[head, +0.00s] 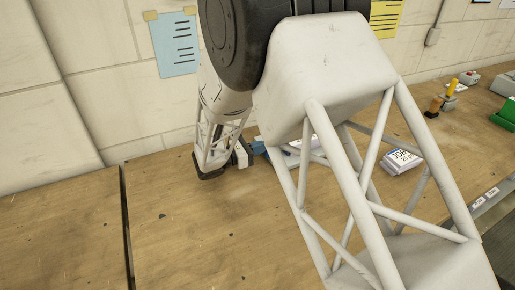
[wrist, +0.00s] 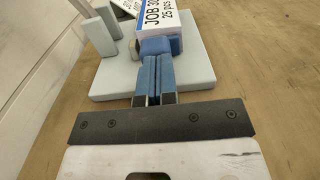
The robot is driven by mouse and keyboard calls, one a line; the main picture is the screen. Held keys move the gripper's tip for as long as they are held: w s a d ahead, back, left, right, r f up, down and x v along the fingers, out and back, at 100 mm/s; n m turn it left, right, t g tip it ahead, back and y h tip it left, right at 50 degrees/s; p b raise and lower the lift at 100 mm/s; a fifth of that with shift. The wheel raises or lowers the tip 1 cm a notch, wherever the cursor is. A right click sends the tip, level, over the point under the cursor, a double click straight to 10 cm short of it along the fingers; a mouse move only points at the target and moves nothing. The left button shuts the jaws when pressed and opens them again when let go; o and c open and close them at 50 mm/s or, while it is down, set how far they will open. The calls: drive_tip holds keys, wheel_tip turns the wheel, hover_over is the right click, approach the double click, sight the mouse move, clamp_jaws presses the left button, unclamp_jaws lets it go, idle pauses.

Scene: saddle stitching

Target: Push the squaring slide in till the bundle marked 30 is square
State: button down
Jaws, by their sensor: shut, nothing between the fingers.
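In the wrist view the bundle marked 30 (wrist: 165,15) is a white stack with a blue-striped label. It lies on a pale grey base plate (wrist: 195,80). The squaring slide appears as a blue block (wrist: 160,44) against the bundle's near side. My gripper (wrist: 155,62) has two blue fingers shut together with nothing between them. The fingertips are right at the slide's near face; I cannot tell whether they touch. In the head view my gripper (head: 260,148) is low over the bench, and my arm hides most of the fixture. I cannot tell how square the bundle is.
Grey upright blocks (wrist: 97,38) stand at the plate's left. Another labelled item (wrist: 124,8) lies behind them. In the head view another labelled stack (head: 401,160) lies to the right on the wooden bench (head: 190,235). A green object (head: 505,115) stands far right. The bench's left front is clear.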

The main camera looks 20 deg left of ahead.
drive_tip(key=v, duration=1.4)
drive_tip(key=shift+d+r, duration=0.1)
idle(0.6)
drive_tip(key=d+r+m+g+y, duration=0.1)
drive_tip(key=d+r+m+g, duration=0.3)
drive_tip(key=d, duration=0.7)
drive_tip(key=d+r+m+g+y, duration=0.1)
drive_tip(key=d+r+m+g, duration=0.3)
drive_tip(key=d, duration=0.6)
drive_tip(key=d+r+m+g, duration=0.3)
drive_tip(key=d+r, duration=0.2)
drive_tip(key=d, duration=0.6)
drive_tip(key=s+d+r+m+y, duration=0.3)
drive_tip(key=s+d+m+y, duration=0.2)
drive_tip(key=s+d+m, duration=0.3)
drive_tip(key=s+d+r+m+y, duration=0.3)
drive_tip(key=s+d+m+y, duration=0.2)
drive_tip(key=s+d, duration=0.8)
drive_tip(key=s+m, duration=0.2)
drive_tip(key=m, duration=0.1)
drive_tip(key=shift+d+r+t+y, duration=0.2)
drive_tip(key=shift+d+t+y, duration=0.15)
drive_tip(key=shift+t+y, duration=0.05)
